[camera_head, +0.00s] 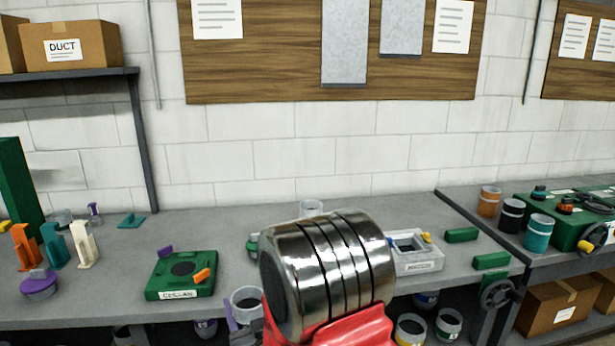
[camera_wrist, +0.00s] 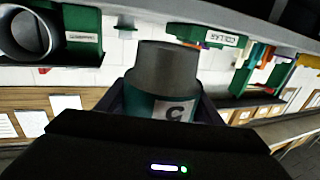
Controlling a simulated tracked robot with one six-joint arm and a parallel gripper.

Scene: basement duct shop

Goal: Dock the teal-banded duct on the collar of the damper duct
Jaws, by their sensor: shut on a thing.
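My gripper (camera_wrist: 163,100) shows in the wrist view, its dark jaws shut on the teal-banded duct (camera_wrist: 167,66). The duct has a plain grey end, a teal band below it and a white label with a dark mark. In the wrist view, which is upside down, a green housing (camera_wrist: 80,22) with a round grey open collar (camera_wrist: 27,35) and a small label lies at upper left; it looks like the damper duct, apart from the held duct. In the head view my arm covers the middle of the bench and the held duct does not show.
A green block labelled COLLAR (camera_head: 181,274) lies left of my arm. A white box (camera_head: 417,253) with a square opening is to its right. Orange, teal and white upright brackets (camera_head: 84,244) stand at far left. Cans (camera_head: 539,233) and a green case stand at right.

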